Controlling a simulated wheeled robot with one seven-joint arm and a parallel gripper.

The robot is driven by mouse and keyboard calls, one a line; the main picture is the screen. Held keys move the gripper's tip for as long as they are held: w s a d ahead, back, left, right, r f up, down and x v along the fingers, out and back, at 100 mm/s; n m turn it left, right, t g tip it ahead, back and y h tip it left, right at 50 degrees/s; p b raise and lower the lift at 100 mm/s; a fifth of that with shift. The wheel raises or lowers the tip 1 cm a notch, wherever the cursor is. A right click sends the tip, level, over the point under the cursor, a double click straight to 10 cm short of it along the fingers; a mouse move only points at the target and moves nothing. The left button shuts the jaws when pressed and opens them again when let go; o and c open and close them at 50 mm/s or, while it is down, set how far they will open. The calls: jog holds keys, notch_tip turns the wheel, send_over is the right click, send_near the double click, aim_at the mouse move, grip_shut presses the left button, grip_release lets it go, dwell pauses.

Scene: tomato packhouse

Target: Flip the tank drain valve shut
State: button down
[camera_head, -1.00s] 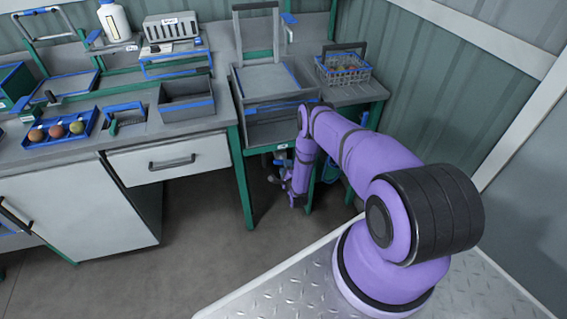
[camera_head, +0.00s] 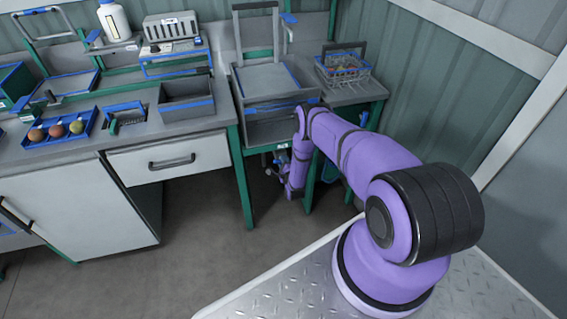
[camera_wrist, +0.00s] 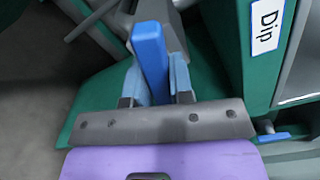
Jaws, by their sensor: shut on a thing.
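In the wrist view a blue lever (camera_wrist: 149,48), which looks like the drain valve handle, stands between the two fingers of my gripper (camera_wrist: 157,82). The fingers are shut on it, one on each side. The valve body behind the lever is mostly hidden. In the head view my gripper (camera_head: 278,166) is low under the grey tank (camera_head: 275,131), beside the green table leg, and the lever is too small to make out clearly.
A label reading "Dip" (camera_wrist: 266,24) is on the green frame at right in the wrist view. A smaller blue lever (camera_wrist: 272,138) sits below it. In the head view a wire basket (camera_head: 343,70) stands right of the tank. Open floor (camera_head: 200,240) lies in front.

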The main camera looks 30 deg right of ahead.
jog(key=shift+n, duration=2)
jog(key=c, duration=1)
grip_release()
jog(key=v, duration=1.1)
jog(key=shift+w, duration=0.1)
